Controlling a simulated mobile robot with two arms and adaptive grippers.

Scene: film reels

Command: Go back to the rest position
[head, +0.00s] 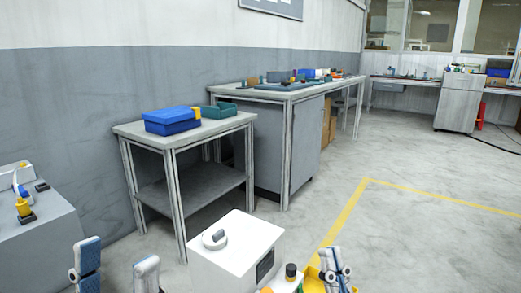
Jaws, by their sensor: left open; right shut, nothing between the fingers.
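My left gripper (117,268) is at the bottom left of the head view, with its two fingers wide apart and nothing seen between them. My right gripper (335,266) is at the bottom, right of centre, with its fingers together and no object seen in them. Both are cut off by the lower edge, so the arms behind them are hidden. A white box-shaped unit (235,252) with a round white piece (214,239) on top stands between the grippers. No film reel can be made out for certain.
A grey table (130,129) holds a blue box (172,121) and a green bin (219,110). A longer workbench (262,93) runs behind it. A grey cabinet (42,232) stands at left. A yellow item (314,280) is beside my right gripper. The floor (420,240) at right is clear.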

